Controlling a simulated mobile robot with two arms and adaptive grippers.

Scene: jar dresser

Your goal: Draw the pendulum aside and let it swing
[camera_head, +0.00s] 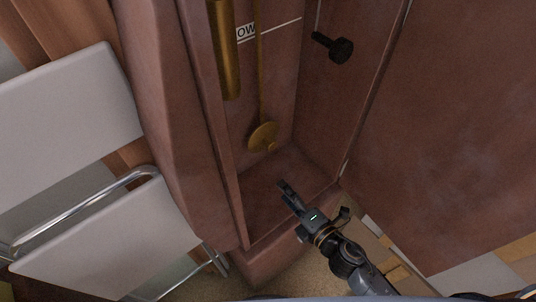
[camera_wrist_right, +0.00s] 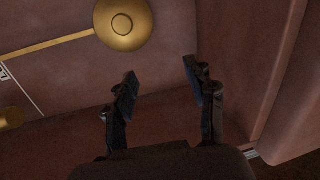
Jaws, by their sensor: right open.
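The brass pendulum has a round disc bob (camera_head: 264,136) on a thin rod (camera_head: 259,70) and hangs inside the tall reddish-brown clock case (camera_head: 170,120). In the right wrist view the bob (camera_wrist_right: 122,24) is at the top, beyond the fingertips. My right gripper (camera_head: 288,192) is at the case opening, below and to the right of the bob in the head view. Its two fingers (camera_wrist_right: 158,85) are open and empty, apart from the bob. My left gripper is not in view.
A brass cylinder weight (camera_head: 228,60) hangs left of the rod. A black knobbed key (camera_head: 335,47) hangs on the case's right inner wall. The open door panel (camera_head: 450,120) stands at right. A white chair (camera_head: 110,235) stands at left.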

